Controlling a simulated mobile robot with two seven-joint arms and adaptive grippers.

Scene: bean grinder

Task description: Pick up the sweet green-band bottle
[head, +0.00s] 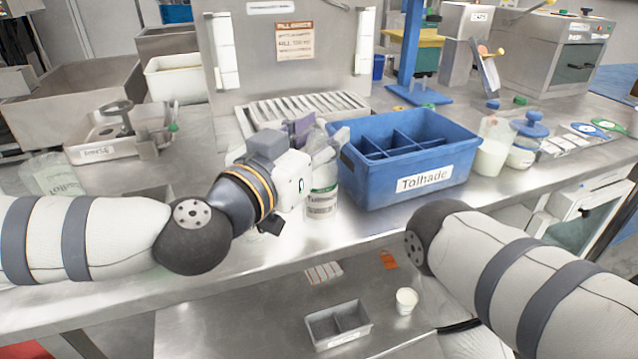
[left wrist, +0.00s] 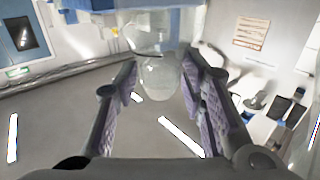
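A clear bottle with a green band and a printed label (head: 321,200) stands upright on the steel counter, just left of the blue bin. My left gripper (head: 320,137) is at its upper part and hides its top in the head view. In the left wrist view, the purple-padded fingers of my left gripper (left wrist: 162,85) are spread apart. A clear rounded bottle part (left wrist: 158,78) shows between them, with a gap visible beside the pads. I cannot tell whether the fingertips touch it. My right arm enters from the right; its gripper is out of view.
The blue divided bin (head: 420,184), labelled "Tolhade", stands close to the bottle's right. Two bottles (head: 492,150) stand beyond it. A ribbed steel rack (head: 290,110) lies behind. A cream bin (head: 110,150) is at left.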

